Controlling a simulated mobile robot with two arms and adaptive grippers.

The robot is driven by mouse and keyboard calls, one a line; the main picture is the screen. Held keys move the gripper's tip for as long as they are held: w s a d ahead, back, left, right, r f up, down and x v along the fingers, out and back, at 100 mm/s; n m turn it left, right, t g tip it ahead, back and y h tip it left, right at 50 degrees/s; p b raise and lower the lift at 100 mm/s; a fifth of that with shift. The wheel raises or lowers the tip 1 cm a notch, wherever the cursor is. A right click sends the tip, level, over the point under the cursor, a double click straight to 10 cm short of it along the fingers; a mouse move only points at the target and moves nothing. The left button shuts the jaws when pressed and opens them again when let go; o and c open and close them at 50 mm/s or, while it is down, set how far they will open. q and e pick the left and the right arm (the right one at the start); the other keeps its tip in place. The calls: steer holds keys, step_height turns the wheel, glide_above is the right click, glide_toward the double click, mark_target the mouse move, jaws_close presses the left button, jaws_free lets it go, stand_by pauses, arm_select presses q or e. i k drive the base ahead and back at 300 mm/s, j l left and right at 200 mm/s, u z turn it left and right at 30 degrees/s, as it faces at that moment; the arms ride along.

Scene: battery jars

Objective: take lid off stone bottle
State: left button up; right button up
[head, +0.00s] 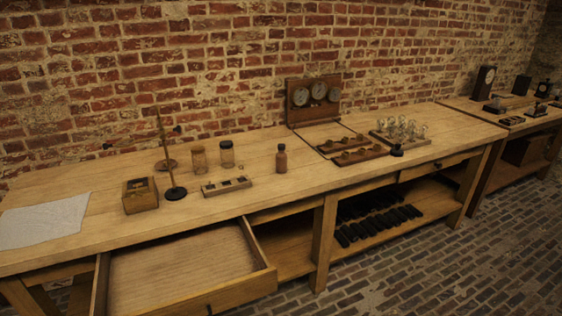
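A small reddish-brown bottle (281,161) stands upright near the middle of the wooden bench and looks like the stone bottle. A darker cap or lid (281,147) sits on top of its neck. Nothing touches the bottle, and there is bare bench around it. Neither of my grippers is in view.
Two jars, one pale (199,160) and one dark-lidded (227,155), stand left of the bottle. A slotted wooden block (226,187) lies in front of them. An open drawer (185,268) juts out from the bench (120,227). A gauge board (314,98) stands behind right.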

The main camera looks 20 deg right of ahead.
mark_target(281, 156)
steer(key=i+l+u, duration=0.1)
steer(key=l+u, duration=0.3)
steer(key=i+l+u, duration=0.1)
steer(key=l+u, duration=0.35)
steer(key=j, duration=0.05)
